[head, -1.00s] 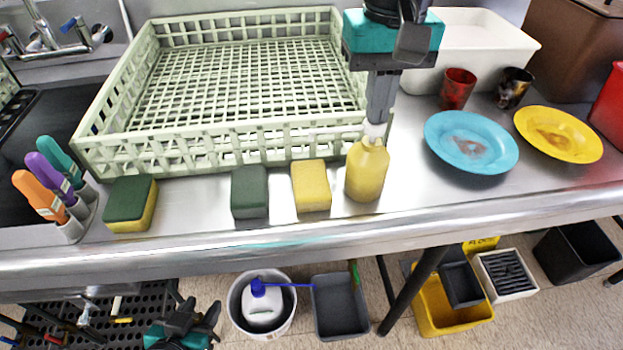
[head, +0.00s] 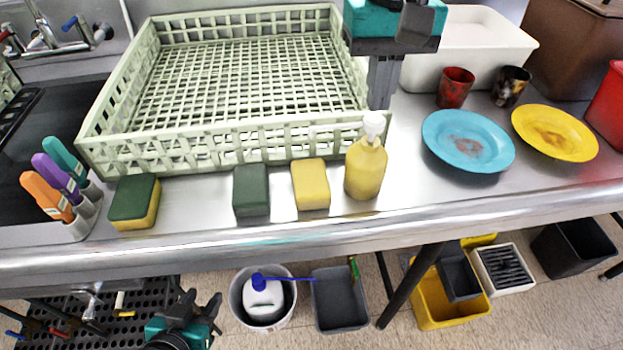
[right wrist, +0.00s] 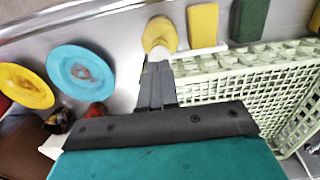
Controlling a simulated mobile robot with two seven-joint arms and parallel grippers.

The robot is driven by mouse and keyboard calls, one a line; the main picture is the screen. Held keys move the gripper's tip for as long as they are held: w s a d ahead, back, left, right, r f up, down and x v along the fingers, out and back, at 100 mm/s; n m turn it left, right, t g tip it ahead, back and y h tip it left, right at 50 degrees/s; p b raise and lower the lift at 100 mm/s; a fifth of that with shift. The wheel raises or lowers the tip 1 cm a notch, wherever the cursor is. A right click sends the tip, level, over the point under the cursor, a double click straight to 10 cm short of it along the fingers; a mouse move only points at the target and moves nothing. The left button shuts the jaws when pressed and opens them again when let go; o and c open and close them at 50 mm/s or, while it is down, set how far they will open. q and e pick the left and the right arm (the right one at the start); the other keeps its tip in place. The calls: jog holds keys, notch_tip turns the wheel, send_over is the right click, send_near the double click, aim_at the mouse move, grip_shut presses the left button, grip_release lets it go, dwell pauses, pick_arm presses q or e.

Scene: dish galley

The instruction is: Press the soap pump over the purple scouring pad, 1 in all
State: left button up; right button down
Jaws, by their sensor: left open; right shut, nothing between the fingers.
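The yellow soap bottle (head: 366,172) stands upright on the steel counter with its white pump head (head: 374,124) up. My right gripper (head: 380,104) is shut and empty, just above and behind the pump head, apparently apart from it. In the right wrist view the shut fingers (right wrist: 157,82) point at the bottle (right wrist: 160,34). To the bottle's left lie a yellow pad (head: 311,185), a dark green pad (head: 251,192) and a green-and-yellow sponge (head: 135,201). I see no purple pad. My left gripper (head: 203,303) is open and empty, low in front of the counter.
A pale green dish rack (head: 120,155) stands behind the pads. Purple, orange and teal handles stand in a holder (head: 84,222) at left. A blue plate (head: 468,160), a yellow plate (head: 580,146) and two cups are at right. Bins stand below the counter.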

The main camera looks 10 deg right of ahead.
notch_tip(320, 180, up, 6)
jog(key=p, duration=0.4)
jog(key=shift+f, duration=0.1)
dwell(0.5)
